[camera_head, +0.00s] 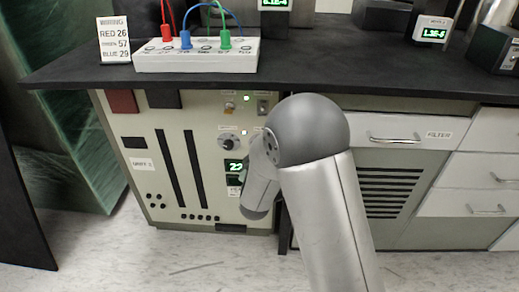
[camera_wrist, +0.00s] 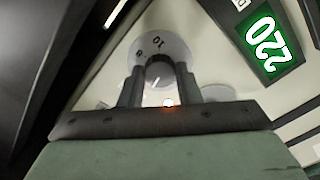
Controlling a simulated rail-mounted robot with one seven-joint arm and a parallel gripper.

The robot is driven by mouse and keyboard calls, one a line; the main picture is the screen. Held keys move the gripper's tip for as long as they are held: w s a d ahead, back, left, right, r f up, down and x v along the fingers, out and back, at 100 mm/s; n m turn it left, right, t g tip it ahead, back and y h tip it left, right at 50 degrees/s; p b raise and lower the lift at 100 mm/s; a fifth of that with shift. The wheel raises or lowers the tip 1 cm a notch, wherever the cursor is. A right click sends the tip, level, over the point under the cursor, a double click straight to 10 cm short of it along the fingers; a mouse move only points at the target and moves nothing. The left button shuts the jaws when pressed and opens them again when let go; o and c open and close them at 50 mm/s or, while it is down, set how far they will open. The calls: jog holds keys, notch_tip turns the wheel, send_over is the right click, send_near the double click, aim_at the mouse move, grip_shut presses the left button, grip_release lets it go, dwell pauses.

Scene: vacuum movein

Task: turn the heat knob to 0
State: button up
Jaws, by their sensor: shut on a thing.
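In the wrist view my gripper (camera_wrist: 158,74) has one dark finger on each side of a round knob with a pale numbered dial (camera_wrist: 160,44), and is shut on it. The figures 10 show on the dial. A green display (camera_wrist: 266,39) beside it reads 220, turned in this view. My arm hides my fingers there. I cannot read a heat label on the held knob.
A black bench top (camera_head: 330,72) overhangs the panel. On it stand a white box with coloured leads (camera_head: 195,55) and a sign (camera_head: 114,40) reading RED 26 and BLUE 29.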

jog(key=n+p, duration=1.2)
jog(key=n, duration=1.2)
jog(key=shift+d+p, duration=0.1)
jog(key=shift+p, duration=0.2)
jog(key=shift+n, duration=0.3)
jog(key=o, duration=1)
jog(key=shift+c, duration=0.2)
jog(key=s+p, duration=0.2)
jog(key=s, duration=1.5)
jog(key=shift+s+a, duration=0.2)
